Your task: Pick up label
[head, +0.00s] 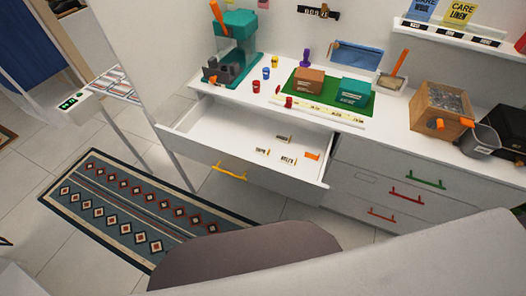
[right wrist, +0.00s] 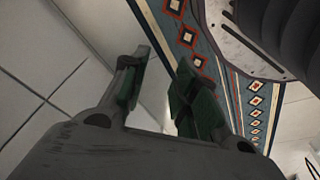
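Small cream labels with dark print lie in the open drawer: one at the back (head: 283,139), one at the left (head: 262,151) and one at the front right (head: 289,160). Their words are too small to read surely. A dark label plate (head: 318,12) is also on the wall. My right gripper (right wrist: 163,60) shows in the right wrist view with its two dark green-padded fingers apart and nothing between them. It is over the floor near the patterned rug. Neither gripper shows in the head view.
The white drawer (head: 185,128) with a yellow handle is pulled out and also holds an orange piece (head: 312,156). Above it, the dresser top carries a teal machine (head: 236,60), a green mat (head: 352,107) with boxes, and a wooden box (head: 438,112). A rug (head: 130,215) lies in front.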

